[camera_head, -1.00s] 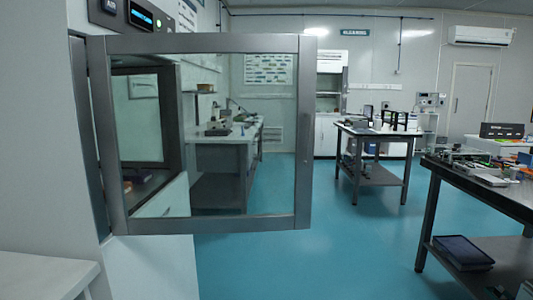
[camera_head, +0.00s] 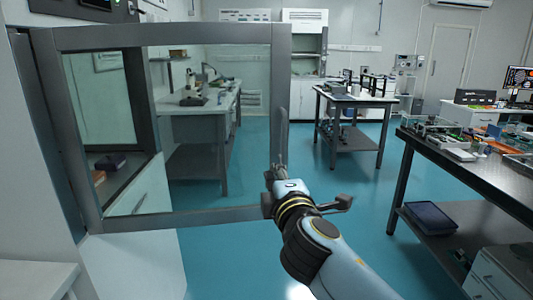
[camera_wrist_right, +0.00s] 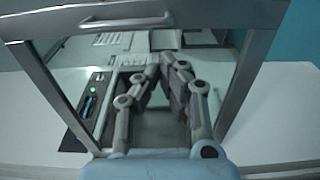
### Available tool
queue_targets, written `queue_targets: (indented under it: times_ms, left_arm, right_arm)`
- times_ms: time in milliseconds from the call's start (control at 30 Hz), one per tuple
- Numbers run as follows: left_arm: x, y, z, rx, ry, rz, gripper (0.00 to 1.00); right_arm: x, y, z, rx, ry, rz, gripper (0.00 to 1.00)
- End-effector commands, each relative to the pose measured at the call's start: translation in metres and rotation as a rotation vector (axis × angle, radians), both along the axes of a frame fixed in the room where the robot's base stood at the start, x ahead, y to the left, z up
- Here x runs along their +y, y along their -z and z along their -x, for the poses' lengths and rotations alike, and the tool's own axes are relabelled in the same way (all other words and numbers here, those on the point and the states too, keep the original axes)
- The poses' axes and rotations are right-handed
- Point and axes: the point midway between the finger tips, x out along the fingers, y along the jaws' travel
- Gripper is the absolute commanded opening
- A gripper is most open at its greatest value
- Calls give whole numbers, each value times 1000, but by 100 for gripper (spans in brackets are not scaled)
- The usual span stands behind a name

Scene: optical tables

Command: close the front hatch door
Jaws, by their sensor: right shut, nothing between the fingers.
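The front hatch door (camera_head: 280,75) is a grey metal frame around a clear pane, hinged at its left side. In the head view it stands swung open, away from the wall. My right gripper (camera_head: 280,165) is at the lower part of the door's free right edge. Its fingers are together and empty. In the wrist view my right gripper (camera_wrist_right: 168,68) points towards the door's pane, and the door handle (camera_wrist_right: 125,22) runs along the frame bar beyond the fingertips. I cannot tell whether the fingers touch the door. My left gripper is not in view.
A dark table (camera_head: 470,165) with equipment stands at the right. Another table (camera_head: 355,97) stands farther back. Blue floor (camera_head: 225,265) lies open between. A white surface (camera_head: 35,278) is at the lower left. A wall panel with a green light (camera_wrist_right: 90,100) shows through the pane.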

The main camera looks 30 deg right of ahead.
Motion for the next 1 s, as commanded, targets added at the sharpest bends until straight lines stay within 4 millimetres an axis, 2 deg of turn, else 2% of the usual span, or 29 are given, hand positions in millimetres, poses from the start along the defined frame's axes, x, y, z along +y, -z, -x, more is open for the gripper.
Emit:
queue_targets:
  times_ms: [33, 200, 400, 600, 1000]
  left_arm:
    - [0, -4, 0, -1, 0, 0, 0]
    - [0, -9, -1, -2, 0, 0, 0]
    - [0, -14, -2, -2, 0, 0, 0]
    - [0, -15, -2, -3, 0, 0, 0]
    - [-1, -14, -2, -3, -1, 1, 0]
  right_arm:
    - [-6, -4, -12, -2, 1, 3, 0]
    - [-20, -3, -45, -1, 1, 2, 0]
    - [-33, -2, -74, -1, 0, 1, 0]
    - [-38, 0, -87, 1, 0, 0, 0]
    - [-39, 0, -89, 1, -1, -1, 0]
